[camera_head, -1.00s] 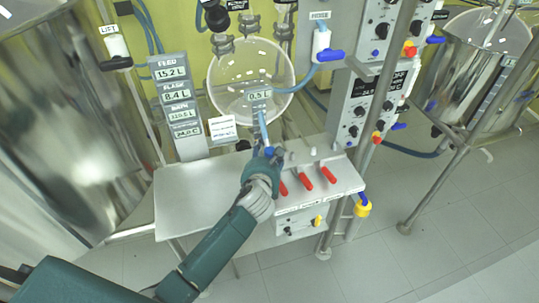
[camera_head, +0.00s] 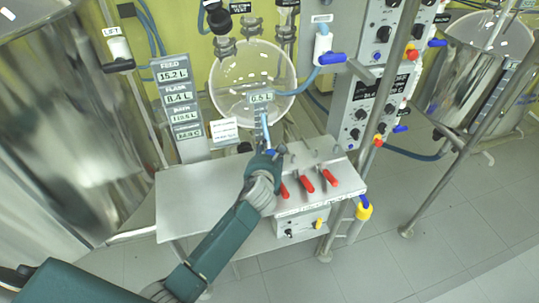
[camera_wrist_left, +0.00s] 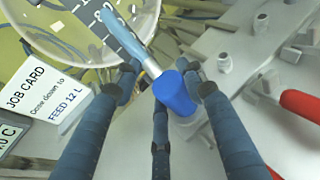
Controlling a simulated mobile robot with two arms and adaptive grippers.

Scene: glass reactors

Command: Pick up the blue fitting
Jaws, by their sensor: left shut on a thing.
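The blue fitting (camera_wrist_left: 176,92) is a short, bright blue cap on the end of a pale blue hose with a metal sleeve (camera_wrist_left: 150,66). It sits between the fingers of my left gripper (camera_wrist_left: 164,80), which is shut on it in the left wrist view. In the head view my left gripper (camera_head: 264,160) is over the back of the grey bench, left of the red-handled levers. The fitting is mostly hidden there, and the hose (camera_head: 265,128) rises from the fingers toward the glass flask. My right gripper is not in view.
Red levers (camera_head: 307,184) stand on the bench just right of my left gripper. The round glass flask (camera_head: 240,75) hangs behind, and a job card (camera_wrist_left: 40,88) stands to the left. The bench's left part (camera_head: 195,205) is clear.

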